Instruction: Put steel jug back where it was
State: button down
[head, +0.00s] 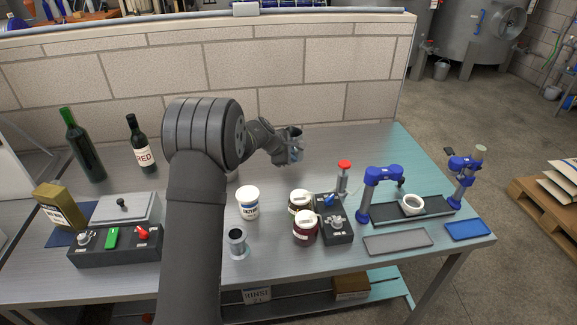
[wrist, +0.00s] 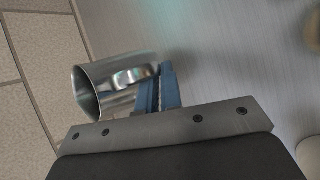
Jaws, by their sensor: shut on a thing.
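The steel jug (wrist: 108,88) is a shiny metal cylinder with a handle on its side. My gripper (wrist: 165,88) has blue fingers, shut on the jug at its handle side. In the head view my gripper (head: 288,157) is out over the back middle of the table, near the wall. The jug (head: 294,132) shows there as a small dark grey shape at the fingers. It seems held above the table top; I cannot tell its exact height or tilt.
A blue-and-black fixture (head: 380,190) is to the right. The table's back right is clear; a block wall (head: 340,85) rises behind.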

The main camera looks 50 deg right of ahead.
jog(key=shift+w+f, duration=0.25)
jog(key=shift+f, duration=0.55)
jog(key=shift+w+f, duration=0.3)
jog(key=shift+f, duration=0.5)
jog(key=shift+w+f, duration=0.25)
jog(key=shift+f, duration=0.55)
jog(key=shift+f, duration=0.15)
jog(key=c, duration=1.6)
grip_release()
jog(key=shift+r, duration=0.3)
jog(key=v, duration=1.1)
jog(key=shift+a+r, duration=0.2)
jog(key=shift+a, duration=0.1)
